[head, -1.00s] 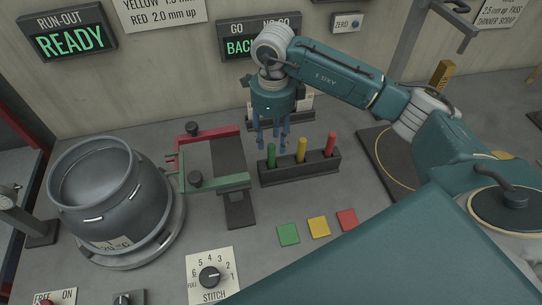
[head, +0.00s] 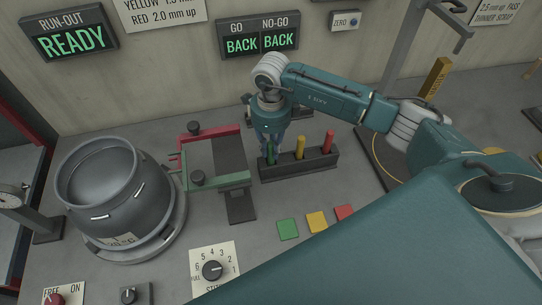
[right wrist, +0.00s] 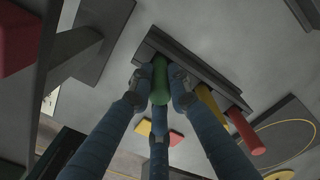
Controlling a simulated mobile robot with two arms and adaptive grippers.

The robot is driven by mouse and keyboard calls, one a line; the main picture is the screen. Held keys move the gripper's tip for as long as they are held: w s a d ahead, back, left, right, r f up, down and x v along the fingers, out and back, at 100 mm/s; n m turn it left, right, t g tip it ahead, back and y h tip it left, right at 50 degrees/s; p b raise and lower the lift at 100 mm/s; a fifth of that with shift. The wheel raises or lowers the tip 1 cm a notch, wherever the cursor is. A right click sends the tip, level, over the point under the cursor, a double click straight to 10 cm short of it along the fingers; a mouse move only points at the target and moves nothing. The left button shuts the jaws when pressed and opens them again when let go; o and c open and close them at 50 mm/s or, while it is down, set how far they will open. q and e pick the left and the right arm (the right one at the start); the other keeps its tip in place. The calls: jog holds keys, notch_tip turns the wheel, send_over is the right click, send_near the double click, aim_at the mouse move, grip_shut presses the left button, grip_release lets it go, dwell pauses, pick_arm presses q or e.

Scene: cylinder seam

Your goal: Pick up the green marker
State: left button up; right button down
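The green marker (head: 271,155) stands upright in the dark rack (head: 325,168), at the left end of a row with a yellow and a red marker. My right gripper (head: 271,143) is low over the rack's left end, its fingers around the green marker. In the right wrist view the green marker (right wrist: 160,78) lies between two blue fingertips, with a third finger below it. The fingertips are very close to its sides; I cannot tell whether they press on it. My left gripper is not in view.
The yellow marker (head: 300,147) and red marker (head: 328,142) stand close by to the right. A red and green clamp-like frame (head: 215,183) is just left of the rack. A grey pot (head: 112,190) stands further left. Coloured squares (head: 288,229) lie in front.

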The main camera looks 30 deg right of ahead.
jog(key=shift+r, duration=0.1)
dwell(0.3)
jog(key=shift+w+r+b, duration=0.1)
jog(key=shift+r+b, duration=0.2)
jog(key=shift+r, duration=0.3)
notch_tip(320, 180, up, 19)
jog(key=b, duration=0.3)
jog(key=shift+f, duration=0.2)
